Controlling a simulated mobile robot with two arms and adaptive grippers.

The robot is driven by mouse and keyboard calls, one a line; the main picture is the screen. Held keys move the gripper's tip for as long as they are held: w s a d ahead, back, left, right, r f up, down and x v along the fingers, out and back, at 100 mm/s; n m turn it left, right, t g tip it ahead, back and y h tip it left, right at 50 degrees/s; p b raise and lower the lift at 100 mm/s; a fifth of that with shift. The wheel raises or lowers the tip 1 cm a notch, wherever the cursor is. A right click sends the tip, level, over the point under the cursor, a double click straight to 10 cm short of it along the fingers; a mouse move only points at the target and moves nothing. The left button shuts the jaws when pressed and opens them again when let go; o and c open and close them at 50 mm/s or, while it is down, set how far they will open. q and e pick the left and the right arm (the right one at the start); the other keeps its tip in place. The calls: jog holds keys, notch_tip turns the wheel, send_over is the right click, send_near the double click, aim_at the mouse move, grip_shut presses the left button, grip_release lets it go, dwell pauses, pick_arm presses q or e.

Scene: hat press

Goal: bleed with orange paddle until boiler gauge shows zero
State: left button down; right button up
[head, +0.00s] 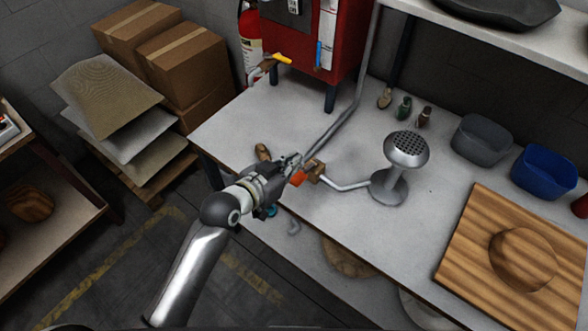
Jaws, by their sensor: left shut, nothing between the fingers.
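The orange paddle (298,178) sits on a small brown block at the front edge of the table, beside the pipe that leads to the steamer head. My left gripper (293,166) is shut with nothing in it, right at the paddle. I cannot tell whether it touches the paddle. The red boiler (345,40) stands on legs at the back of the table, cut off by the top of the picture. No gauge dial can be made out on it. My right gripper is not in view.
A steamer (407,150) with a perforated round head stands right of the paddle. A wooden board (465,275) with a wooden hat block lies further right. Grey (480,140) and blue (545,172) bins stand behind. A yellow-handled valve (281,59) sticks out left of the boiler.

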aim_at(293, 180)
pick_arm(q)
jog(key=shift+x, duration=1.2)
notch_tip(293, 180, down, 3)
jog(key=shift+s+a+r+p, duration=0.15)
jog(key=shift+s+p, duration=0.05)
jog(key=shift+p, duration=0.15)
jog(key=shift+s+a+f, duration=0.15)
jog(key=shift+f, duration=0.4)
jog(key=shift+f+b, duration=0.3)
jog(key=shift+b, duration=0.15)
jog(key=b, duration=0.2)
jog(key=f+t+h+b, duration=0.1)
jog(key=b, duration=0.2)
jog(key=s+f+t+b, duration=0.1)
jog(key=b, duration=0.1)
jog(key=shift+a+f+h, duration=0.25)
jog(key=shift+a+h, duration=0.05)
jog(key=shift+a, duration=0.05)
jog(key=shift+r, duration=0.15)
dwell(3.0)
